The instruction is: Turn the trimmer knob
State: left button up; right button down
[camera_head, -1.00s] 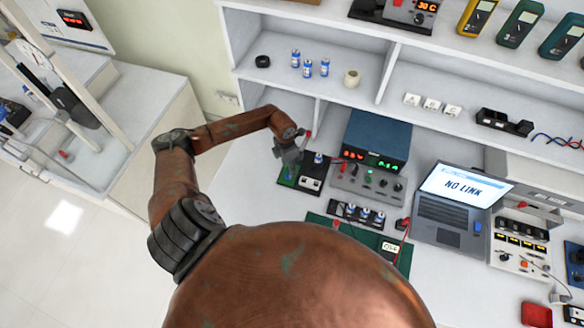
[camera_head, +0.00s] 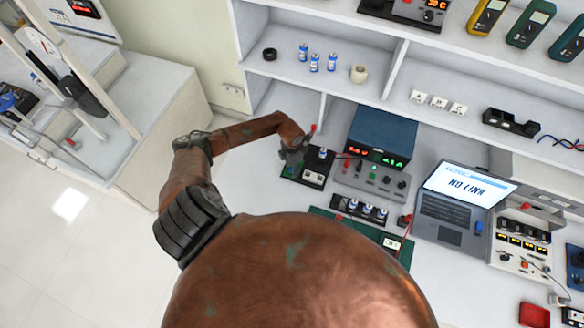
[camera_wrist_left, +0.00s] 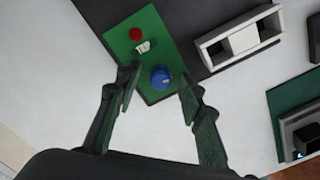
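The blue trimmer knob (camera_wrist_left: 161,77) sits on a small green board (camera_wrist_left: 135,48) in the left wrist view. The board also carries a red round part (camera_wrist_left: 136,34) and a small white part (camera_wrist_left: 143,47). My left gripper (camera_wrist_left: 158,82) is open, with one fingertip on each side of the knob and visible gaps between. In the head view my left gripper (camera_head: 292,160) is at the black base (camera_head: 314,178) left of the power supply, and it hides most of the knob's area. My right gripper is not in view.
A blue power supply (camera_head: 382,138) with lit digits stands beside the board. A grey control box (camera_head: 371,181), a battery holder (camera_head: 360,210) and a laptop (camera_head: 460,205) lie to the right. Shelves run behind. The bench left of the board is clear.

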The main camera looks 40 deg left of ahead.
pick_arm(q)
jog(key=c, duration=0.4)
grip_shut()
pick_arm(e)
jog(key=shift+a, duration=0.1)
pick_arm(q)
jog(key=shift+n, duration=1.2)
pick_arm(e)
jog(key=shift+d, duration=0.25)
pick_arm(q)
grip_release()
jog(key=o, duration=0.4)
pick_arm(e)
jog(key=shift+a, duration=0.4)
